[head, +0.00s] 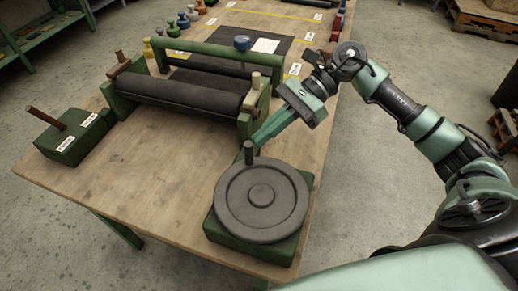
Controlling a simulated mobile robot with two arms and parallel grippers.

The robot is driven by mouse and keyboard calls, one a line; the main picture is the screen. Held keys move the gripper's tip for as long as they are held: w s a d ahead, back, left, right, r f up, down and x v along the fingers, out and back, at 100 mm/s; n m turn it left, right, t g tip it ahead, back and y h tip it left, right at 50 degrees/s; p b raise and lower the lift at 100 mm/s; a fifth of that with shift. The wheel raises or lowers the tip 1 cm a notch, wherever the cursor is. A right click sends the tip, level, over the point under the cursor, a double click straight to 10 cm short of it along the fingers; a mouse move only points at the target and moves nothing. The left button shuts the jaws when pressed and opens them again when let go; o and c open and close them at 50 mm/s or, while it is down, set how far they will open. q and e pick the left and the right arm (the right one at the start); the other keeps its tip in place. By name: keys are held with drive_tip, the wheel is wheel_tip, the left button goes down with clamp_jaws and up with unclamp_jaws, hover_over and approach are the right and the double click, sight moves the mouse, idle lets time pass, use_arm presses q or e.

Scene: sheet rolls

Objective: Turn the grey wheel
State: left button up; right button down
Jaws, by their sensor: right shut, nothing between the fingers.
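The grey wheel (262,200) lies flat on a green base (250,243) at the near right corner of the wooden table. Its dark upright handle peg (249,153) stands on the rim's far side. My right gripper (256,139) reaches in from the right, with its green fingers shut and pointing down-left. The fingertips are right by the top of the peg; I cannot tell whether they touch it. Nothing shows between the fingers. My left gripper is out of view.
A green-framed roller machine (180,92) stands behind the wheel. A green box with a brown lever (72,140) sits at the table's left corner. Several coloured weights (185,18) line the back left edge. Bare table (150,195) lies left of the wheel.

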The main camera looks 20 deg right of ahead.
drive_tip(key=shift+w+a+f+b, duration=0.25)
drive_tip(key=shift+a+b, duration=0.3)
drive_tip(key=shift+b, duration=0.15)
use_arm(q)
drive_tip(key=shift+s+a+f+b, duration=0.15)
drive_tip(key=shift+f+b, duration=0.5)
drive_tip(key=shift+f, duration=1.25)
use_arm(e)
drive_tip(key=shift+w+a+r+n+g, duration=0.1)
drive_tip(key=shift+a+r+n+g, duration=0.05)
drive_tip(key=shift+a+n+g, duration=0.2)
drive_tip(key=shift+w+a+r+n+g, duration=0.1)
drive_tip(key=shift+a+n+g, duration=0.15)
drive_tip(key=shift+n+g, duration=0.2)
